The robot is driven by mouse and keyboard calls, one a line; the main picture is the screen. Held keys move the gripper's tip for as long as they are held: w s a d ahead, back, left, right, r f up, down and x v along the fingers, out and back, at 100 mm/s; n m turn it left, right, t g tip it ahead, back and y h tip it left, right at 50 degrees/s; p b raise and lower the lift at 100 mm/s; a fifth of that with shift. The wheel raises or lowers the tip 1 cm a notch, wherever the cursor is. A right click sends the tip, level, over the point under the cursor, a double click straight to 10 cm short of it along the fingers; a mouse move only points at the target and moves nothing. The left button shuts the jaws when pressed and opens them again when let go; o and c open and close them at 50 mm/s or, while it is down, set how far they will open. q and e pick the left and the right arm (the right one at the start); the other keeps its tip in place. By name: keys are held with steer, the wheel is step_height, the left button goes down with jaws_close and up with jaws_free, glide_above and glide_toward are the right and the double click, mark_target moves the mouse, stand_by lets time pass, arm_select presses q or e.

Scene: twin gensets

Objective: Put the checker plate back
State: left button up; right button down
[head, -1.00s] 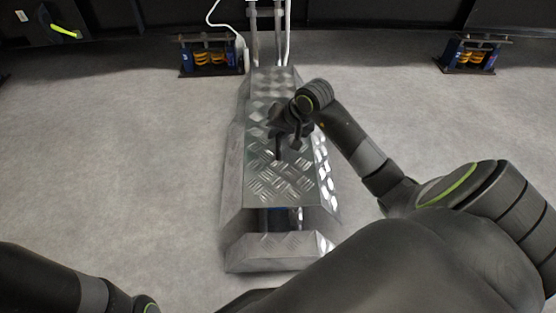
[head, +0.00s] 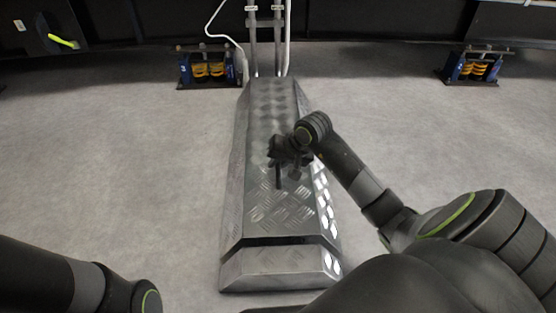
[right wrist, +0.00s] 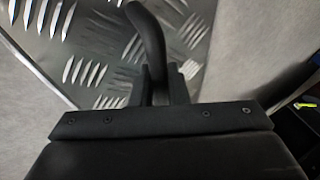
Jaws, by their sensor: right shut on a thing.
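The checker plate (head: 285,212) is a silver, diamond-patterned cover lying along the long metal duct, roughly in line with the sections around it. A narrow dark gap shows between its near edge and the front end section (head: 275,265). My right gripper (head: 280,165) is over the plate's middle, shut on its black handle (right wrist: 150,38). The plate's patterned surface also fills the upper part of the right wrist view (right wrist: 105,48). Whether the plate is fully seated at its far edge is hidden by my gripper. My left arm enters at the bottom left; its gripper is out of view.
The duct continues to the far end (head: 272,95), where upright pipes (head: 267,40) rise. A blue and yellow spring mount (head: 208,68) stands left of it and another (head: 474,66) far right. Grey floor (head: 120,150) is clear on both sides.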

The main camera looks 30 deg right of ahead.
steer(key=shift+f+b, duration=1.15)
steer(key=shift+f, duration=0.65)
steer(key=shift+f, duration=0.15)
steer(key=c, duration=1.4)
jaws_free()
